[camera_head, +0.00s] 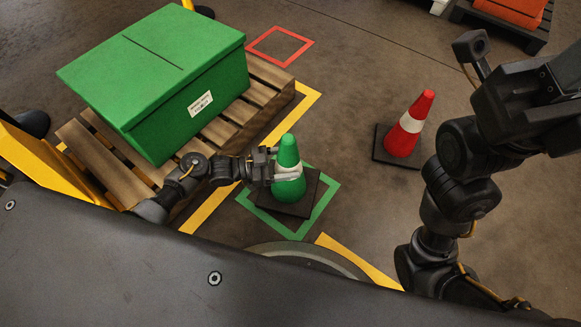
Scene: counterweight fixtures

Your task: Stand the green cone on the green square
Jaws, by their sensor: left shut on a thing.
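The green cone (289,188) has a pale band and a dark square base. It looks upright, and its base lies over the green square outline (326,199) on the floor. I cannot tell whether the base touches the floor. My left gripper (284,172) reaches in from the left and is shut on the cone around its middle. My right arm is raised at the right side; the fingers of my right gripper do not show clearly.
A red cone (405,137) stands on a dark base to the right. A red square outline (280,46) lies empty on the floor. A green box (160,75) sits on a wooden pallet (262,92) left of my left gripper. Floor between the cones is clear.

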